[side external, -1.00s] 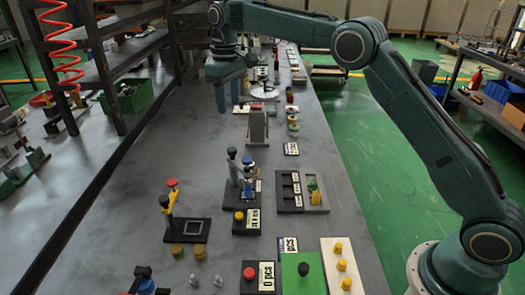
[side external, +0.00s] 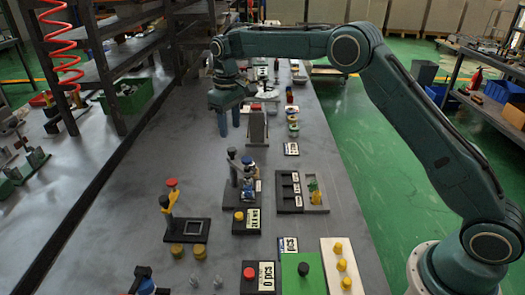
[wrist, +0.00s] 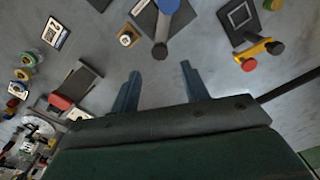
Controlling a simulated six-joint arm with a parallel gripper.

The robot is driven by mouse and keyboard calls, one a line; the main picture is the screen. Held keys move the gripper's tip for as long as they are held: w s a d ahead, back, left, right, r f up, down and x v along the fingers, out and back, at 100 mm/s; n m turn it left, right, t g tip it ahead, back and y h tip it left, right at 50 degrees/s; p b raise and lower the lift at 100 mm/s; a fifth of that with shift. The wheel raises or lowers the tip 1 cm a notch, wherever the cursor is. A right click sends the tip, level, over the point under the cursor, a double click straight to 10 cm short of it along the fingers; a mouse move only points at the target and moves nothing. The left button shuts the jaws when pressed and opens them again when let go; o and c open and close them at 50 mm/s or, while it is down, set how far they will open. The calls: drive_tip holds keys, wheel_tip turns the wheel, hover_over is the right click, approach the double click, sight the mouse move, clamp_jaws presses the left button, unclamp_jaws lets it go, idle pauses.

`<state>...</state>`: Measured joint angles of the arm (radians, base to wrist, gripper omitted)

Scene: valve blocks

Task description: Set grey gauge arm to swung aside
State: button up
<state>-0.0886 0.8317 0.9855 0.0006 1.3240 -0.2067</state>
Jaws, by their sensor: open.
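The grey gauge arm (side external: 233,168) stands on a dark base plate beside a small blue-topped part (side external: 248,164). My gripper (side external: 229,124) is open and empty, fingers pointing down, above the bench and farther back than the grey arm. Its two blue fingers (wrist: 159,78) are apart in the wrist view, not touching the arm.
A yellow arm with a red knob (side external: 172,184) stands at a black framed plate to the left. A grey upright stand (side external: 257,128) is close to my gripper. A black compartment tray (side external: 289,203) lies right. Bare bench (side external: 185,130) lies left of my gripper.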

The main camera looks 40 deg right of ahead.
sight(232, 149)
drive_tip(key=shift+f, duration=3.5)
clamp_jaws()
